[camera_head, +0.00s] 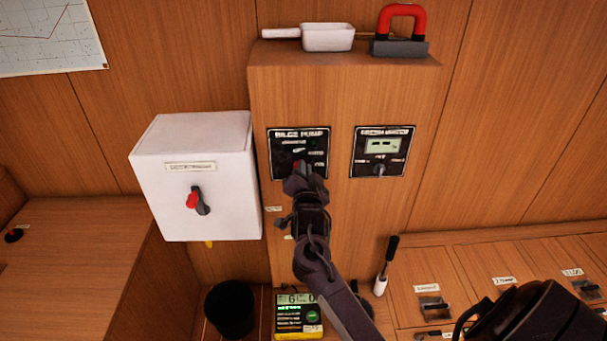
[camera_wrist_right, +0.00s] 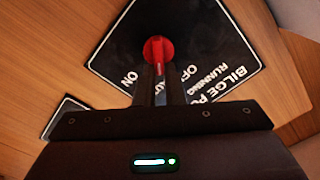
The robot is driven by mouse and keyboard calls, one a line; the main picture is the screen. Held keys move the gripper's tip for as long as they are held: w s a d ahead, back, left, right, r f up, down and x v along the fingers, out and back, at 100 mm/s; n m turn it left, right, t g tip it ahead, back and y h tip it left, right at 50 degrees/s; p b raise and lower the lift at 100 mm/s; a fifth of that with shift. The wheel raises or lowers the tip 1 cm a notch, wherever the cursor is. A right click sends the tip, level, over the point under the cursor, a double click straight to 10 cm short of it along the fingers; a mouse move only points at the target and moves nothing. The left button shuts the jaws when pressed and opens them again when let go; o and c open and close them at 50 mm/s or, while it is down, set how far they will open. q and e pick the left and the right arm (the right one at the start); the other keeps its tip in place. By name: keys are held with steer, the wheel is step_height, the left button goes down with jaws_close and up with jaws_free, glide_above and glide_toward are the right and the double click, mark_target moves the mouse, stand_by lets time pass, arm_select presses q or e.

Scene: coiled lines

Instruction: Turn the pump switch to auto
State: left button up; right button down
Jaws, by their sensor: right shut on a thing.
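The bilge pump panel (camera_head: 283,143) is a black plate with white lettering on the wooden cabinet. Its red switch (camera_head: 298,166) shows just above my right gripper (camera_head: 304,175). In the right wrist view, the red switch (camera_wrist_right: 158,48) sits on the black panel (camera_wrist_right: 195,25), and my right gripper (camera_wrist_right: 162,85) is shut on its narrow handle. ON reads left of the switch and OFF right of it; another label is partly hidden behind the fingers. The exact setting is hard to tell. My left gripper is not in view.
A second black panel (camera_head: 383,152) with a display and a knob is to the right. A white box (camera_head: 195,150) with a red-and-black rotary handle (camera_head: 198,201) stands out at left. Below are a black bin (camera_head: 230,308), a yellow device (camera_head: 300,317) and a lever (camera_head: 386,266).

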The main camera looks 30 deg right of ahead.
steer(key=shift+m, duration=0.4)
steer(key=c, duration=1.5)
jaws_free()
steer(key=b+v, duration=0.2)
steer(key=v, duration=0.5)
steer(key=shift+s+a, duration=0.15)
steer(key=shift+s, duration=0.25)
